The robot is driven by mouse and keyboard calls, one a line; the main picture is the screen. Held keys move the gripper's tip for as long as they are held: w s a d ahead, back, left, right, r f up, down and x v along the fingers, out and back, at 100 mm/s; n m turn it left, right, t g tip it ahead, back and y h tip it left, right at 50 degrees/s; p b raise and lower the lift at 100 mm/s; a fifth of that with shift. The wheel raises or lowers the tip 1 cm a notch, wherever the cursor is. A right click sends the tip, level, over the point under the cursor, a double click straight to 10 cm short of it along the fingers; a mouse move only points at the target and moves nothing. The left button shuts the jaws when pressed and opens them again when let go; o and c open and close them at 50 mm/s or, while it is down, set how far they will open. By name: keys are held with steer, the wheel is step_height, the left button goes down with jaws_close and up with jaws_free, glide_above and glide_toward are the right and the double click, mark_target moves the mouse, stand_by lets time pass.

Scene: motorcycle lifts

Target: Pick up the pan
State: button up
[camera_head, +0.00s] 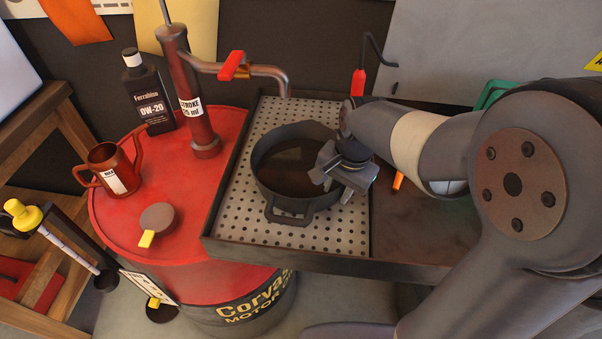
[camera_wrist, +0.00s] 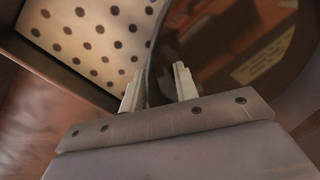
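The pan (camera_head: 290,210) is a dark, round vessel with a lug handle at the front and dark liquid or a shiny floor inside. It sits level on the perforated plate of the tray. My gripper (camera_head: 323,168) is over the pan's right side, at the rim. In the wrist view, the two pale fingers of my gripper (camera_wrist: 158,82) stand apart on either side of the pan's wall (camera_wrist: 153,78), one outside and one over the inside. A gap shows between them, so it looks open. Whether either finger touches the wall is unclear.
The perforated tray (camera_head: 238,222) has a raised dark edge. A red drum (camera_head: 190,240) stands left, bearing a pump (camera_head: 196,115), oil bottle (camera_head: 146,95) and red jug (camera_head: 112,170). The pump's spout (camera_head: 270,75) reaches over the tray's back. An orange-handled tool (camera_head: 398,180) lies right of the pan.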

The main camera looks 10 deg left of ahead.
steer(key=shift+f, duration=0.1)
steer(key=shift+c, duration=0.2)
jaws_close()
stand_by(1.2)
